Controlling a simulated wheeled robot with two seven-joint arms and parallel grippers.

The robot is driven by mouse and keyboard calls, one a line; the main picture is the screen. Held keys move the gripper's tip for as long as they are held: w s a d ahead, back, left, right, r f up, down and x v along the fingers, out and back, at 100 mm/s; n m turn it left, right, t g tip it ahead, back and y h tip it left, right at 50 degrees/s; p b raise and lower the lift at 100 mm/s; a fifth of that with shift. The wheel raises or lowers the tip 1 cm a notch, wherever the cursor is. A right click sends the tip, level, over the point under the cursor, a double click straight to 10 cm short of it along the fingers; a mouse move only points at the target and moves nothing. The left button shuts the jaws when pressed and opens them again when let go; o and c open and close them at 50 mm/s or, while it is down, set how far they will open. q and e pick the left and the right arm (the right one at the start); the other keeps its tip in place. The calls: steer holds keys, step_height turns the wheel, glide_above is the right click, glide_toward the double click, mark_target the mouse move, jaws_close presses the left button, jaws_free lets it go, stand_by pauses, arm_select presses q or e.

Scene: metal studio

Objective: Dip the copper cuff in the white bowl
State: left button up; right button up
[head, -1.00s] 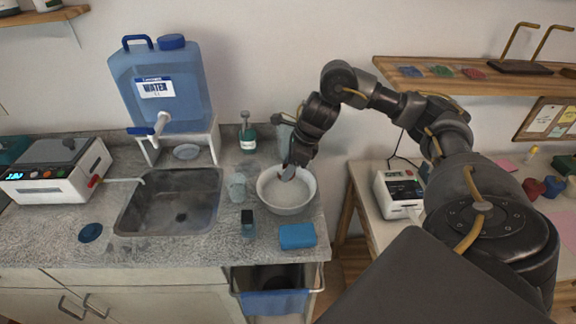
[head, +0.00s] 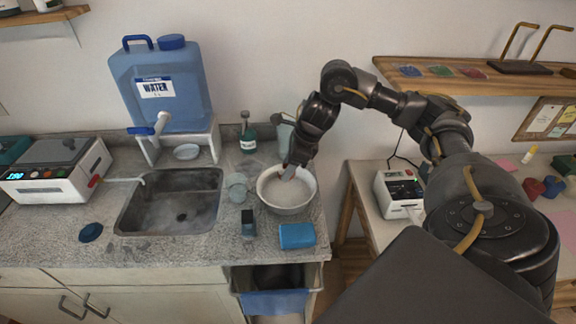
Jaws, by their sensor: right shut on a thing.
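The white bowl (head: 287,207) stands on the speckled counter to the right of the sink, with pale greyish contents inside. My right gripper (head: 290,172) points down over the back part of the bowl, its fingertips at or just inside the rim. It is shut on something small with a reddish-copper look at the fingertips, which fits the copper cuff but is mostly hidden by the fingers. I cannot tell whether it touches the contents. My left gripper is not in view.
A clear cup (head: 237,187) and a small dark block (head: 248,223) stand left of the bowl. The sink (head: 170,202) and blue water jug (head: 162,85) are further left.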

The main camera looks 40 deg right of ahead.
stand_by(0.4)
step_height(320, 180, up, 4)
steer(key=p, duration=0.3)
steer(key=shift+p, duration=0.4)
